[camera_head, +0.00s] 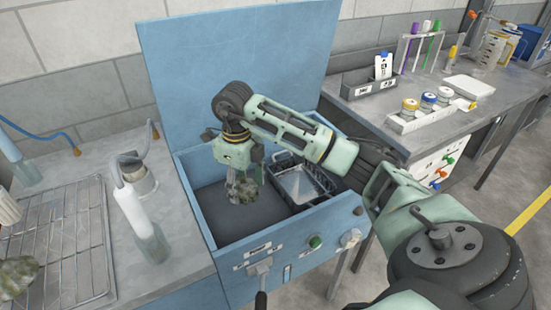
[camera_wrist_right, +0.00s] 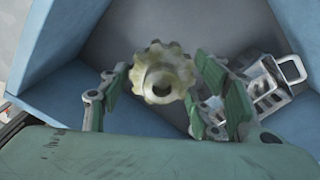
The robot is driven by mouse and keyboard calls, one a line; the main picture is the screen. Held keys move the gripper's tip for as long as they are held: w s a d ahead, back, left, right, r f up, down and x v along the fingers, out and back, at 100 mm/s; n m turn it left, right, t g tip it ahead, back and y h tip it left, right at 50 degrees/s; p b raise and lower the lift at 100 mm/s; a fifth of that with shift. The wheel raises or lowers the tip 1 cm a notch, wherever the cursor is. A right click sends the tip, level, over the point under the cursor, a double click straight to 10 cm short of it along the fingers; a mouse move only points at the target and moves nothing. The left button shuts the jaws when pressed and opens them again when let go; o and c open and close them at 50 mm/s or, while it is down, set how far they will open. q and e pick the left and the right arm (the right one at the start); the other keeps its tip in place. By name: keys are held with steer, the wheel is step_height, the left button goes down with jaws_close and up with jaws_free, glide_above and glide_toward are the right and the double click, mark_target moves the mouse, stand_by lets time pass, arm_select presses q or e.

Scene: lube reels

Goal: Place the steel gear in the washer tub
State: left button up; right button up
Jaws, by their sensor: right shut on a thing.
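The washer tub (camera_head: 330,215) is a blue open box with its blue lid (camera_head: 235,60) standing up behind it. My right gripper (camera_head: 241,172) reaches into the tub opening from the right and points down. It is shut on the steel gear (camera_head: 243,188), a grimy grey-green toothed piece, held over the left part of the tub floor. In the wrist view the gear (camera_wrist_right: 162,74) sits between the two green finger pads, its round hub and dark bore facing the camera. I cannot tell whether the gear touches the floor. My left gripper is not in view.
A metal basket (camera_head: 300,183) fills the right side of the tub; it also shows in the wrist view (camera_wrist_right: 268,80). The floor left of it is bare. A wire rack (camera_head: 60,235) with another grimy piece (camera_head: 18,275) and a bottle (camera_head: 140,220) are on the left bench.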

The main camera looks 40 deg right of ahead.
step_height(320, 180, down, 3)
steer(key=shift+r+b, duration=0.1)
steer(key=shift+b, duration=0.25)
glide_above(247, 222)
step_height(247, 222, down, 5)
steer(key=shift+f+p, duration=0.1)
steer(key=shift+p, duration=0.35)
step_height(247, 222, down, 4)
steer(key=shift+s+p, duration=0.1)
steer(key=shift+p, duration=0.2)
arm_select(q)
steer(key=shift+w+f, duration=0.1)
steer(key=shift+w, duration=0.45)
arm_select(e)
steer(key=shift+f, duration=0.2)
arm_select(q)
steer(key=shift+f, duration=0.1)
arm_select(e)
steer(key=shift+f, duration=0.1)
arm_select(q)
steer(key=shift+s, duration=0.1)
arm_select(e)
steer(key=o, duration=1.8)
